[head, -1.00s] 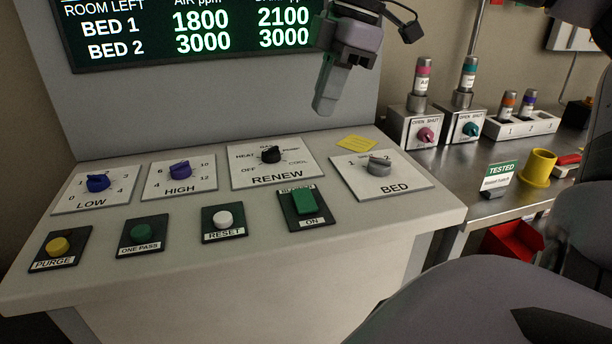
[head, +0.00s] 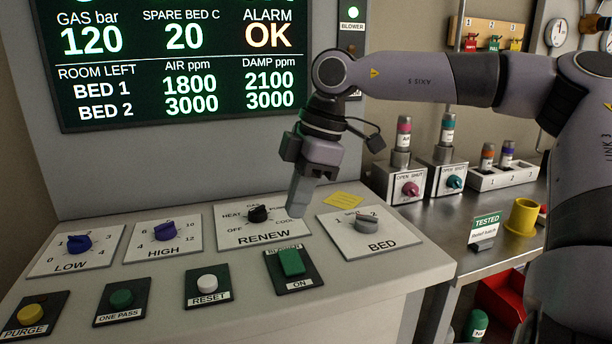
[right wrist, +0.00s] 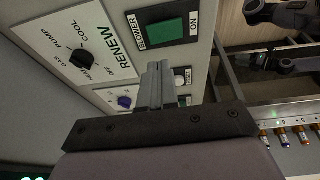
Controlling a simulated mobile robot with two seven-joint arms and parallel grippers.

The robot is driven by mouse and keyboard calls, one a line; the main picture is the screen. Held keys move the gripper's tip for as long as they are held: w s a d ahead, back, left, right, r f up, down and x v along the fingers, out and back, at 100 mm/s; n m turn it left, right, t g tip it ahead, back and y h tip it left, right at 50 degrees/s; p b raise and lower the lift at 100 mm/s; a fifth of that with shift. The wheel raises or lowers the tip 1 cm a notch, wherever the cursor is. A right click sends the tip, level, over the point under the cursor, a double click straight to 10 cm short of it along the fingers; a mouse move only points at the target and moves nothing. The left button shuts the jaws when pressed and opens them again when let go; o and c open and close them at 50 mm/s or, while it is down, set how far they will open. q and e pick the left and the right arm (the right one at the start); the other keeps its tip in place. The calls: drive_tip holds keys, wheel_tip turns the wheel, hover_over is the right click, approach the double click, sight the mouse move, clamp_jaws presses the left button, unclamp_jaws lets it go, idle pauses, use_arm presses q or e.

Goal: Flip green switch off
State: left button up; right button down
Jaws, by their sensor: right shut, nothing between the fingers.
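The green switch (head: 291,262) is a green rocker on a dark plate at the front right of the sloping console, with ON printed below it. It also shows in the right wrist view (right wrist: 166,31), on a plate labelled BLOWER and ON. My right gripper (head: 297,212) is shut and empty, pointing down over the panel between the RENEW dial and the BED dial, behind the switch in the head view. In the right wrist view the shut fingers (right wrist: 158,68) appear just below the switch plate. I cannot tell their exact height.
Dials RENEW (head: 257,214), BED (head: 368,222) and HIGH (head: 164,232) lie around the switch. A white RESET button (head: 207,282) is left of it. A yellow note (head: 343,200) lies behind. A green BLOWER lamp (head: 352,14) is lit beside the display (head: 180,62).

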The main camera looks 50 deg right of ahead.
sight(287, 254)
use_arm(q)
drive_tip(key=shift+r, duration=0.15)
use_arm(e)
drive_tip(key=x, duration=0.4)
drive_tip(key=d+x, duration=0.1)
drive_tip(key=x, duration=0.2)
drive_tip(key=shift+s+d+f, duration=0.1)
drive_tip(key=shift+s, duration=0.05)
drive_tip(key=shift+d, duration=0.1)
